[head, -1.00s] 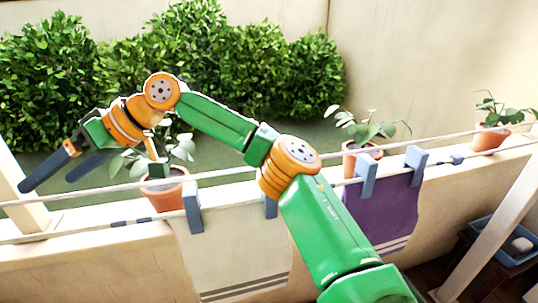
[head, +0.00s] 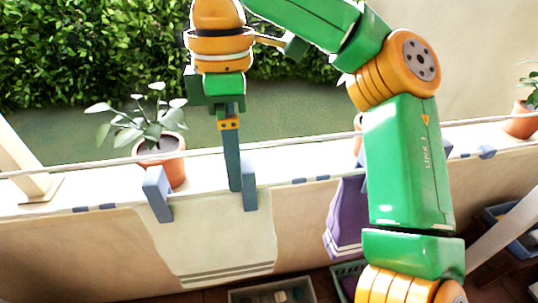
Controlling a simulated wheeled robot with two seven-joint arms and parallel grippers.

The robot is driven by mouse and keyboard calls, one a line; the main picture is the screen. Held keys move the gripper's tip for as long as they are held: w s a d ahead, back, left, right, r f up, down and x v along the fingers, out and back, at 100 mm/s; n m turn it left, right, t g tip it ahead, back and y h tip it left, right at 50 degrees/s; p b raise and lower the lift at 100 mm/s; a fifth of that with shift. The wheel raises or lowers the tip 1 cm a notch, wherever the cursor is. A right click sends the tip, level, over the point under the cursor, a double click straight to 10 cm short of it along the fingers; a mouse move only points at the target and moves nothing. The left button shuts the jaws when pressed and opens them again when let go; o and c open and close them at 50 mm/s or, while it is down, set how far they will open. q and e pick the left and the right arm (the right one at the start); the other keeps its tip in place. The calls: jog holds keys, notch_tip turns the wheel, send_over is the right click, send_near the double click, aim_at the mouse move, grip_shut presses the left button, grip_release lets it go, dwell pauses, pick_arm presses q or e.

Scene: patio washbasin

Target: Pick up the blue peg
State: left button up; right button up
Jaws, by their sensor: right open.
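Two blue pegs clip a white cloth (head: 215,245) with dark stripes to the line. The left blue peg (head: 157,194) is at the cloth's left corner, and the right blue peg (head: 250,188) is at its right corner. My right gripper (head: 235,188) points straight down with its tips right beside the right peg, on its left. Its fingers overlap in this view, so the gap between them is hidden. It is open and holds nothing visible; I cannot tell whether it touches the peg. My left gripper is out of view.
A purple cloth (head: 346,215) hangs to the right, partly behind my arm. Potted plants (head: 162,160) stand on the ledge. The lines run across the view. A grey crate (head: 240,298) with small items and a green basket (head: 345,270) are below.

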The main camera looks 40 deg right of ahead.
aim_at(251, 187)
jog(key=shift+s+d+f+b, duration=0.6)
jog(key=shift+s+f+b, duration=0.1)
jog(key=shift+f+b, duration=0.1)
jog(key=f+b, duration=0.1)
jog(key=f, duration=0.1)
jog(key=f+b, duration=0.2)
jog(key=shift+s+f, duration=0.2)
jog(key=shift+f, duration=0.15)
jog(key=shift+f+b, duration=0.35)
jog(key=shift+d+r, duration=0.15)
